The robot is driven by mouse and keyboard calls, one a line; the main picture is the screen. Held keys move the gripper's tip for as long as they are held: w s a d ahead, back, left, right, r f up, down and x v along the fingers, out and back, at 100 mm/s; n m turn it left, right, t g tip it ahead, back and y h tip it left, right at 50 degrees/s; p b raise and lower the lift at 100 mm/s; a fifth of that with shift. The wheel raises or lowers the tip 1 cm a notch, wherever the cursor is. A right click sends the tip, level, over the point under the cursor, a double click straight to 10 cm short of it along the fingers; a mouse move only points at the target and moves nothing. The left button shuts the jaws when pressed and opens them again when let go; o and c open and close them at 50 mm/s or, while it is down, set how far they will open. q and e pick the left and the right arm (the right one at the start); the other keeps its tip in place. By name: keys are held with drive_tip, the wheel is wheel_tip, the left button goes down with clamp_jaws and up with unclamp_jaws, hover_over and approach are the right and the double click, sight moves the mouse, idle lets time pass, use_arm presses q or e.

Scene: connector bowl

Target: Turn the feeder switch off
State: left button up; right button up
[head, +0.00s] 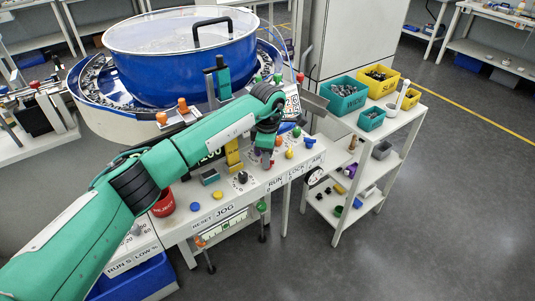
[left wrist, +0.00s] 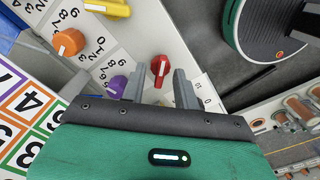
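The blue feeder bowl (head: 185,70) stands at the back left, with a control panel (head: 225,195) in front of it. My left arm reaches over the panel, and its gripper (head: 268,142) points down at the panel's right part. In the left wrist view the left gripper (left wrist: 160,74) has its fingers apart. A red knob (left wrist: 160,65) with a white pointer shows in the gap between the fingertips; I cannot tell if they touch it. A purple knob (left wrist: 118,86) is just left of the fingers. No label I can read names the feeder switch. My right gripper is out of view.
An orange knob (left wrist: 69,42) and a yellow knob (left wrist: 107,7) are also near the gripper. A black knob (head: 242,177), a blue button (head: 195,207) and a yellow button (head: 217,195) sit along the panel. A cart (head: 385,125) with bins stands to the right.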

use_arm(q)
drive_tip(key=shift+c, duration=0.6)
clamp_jaws()
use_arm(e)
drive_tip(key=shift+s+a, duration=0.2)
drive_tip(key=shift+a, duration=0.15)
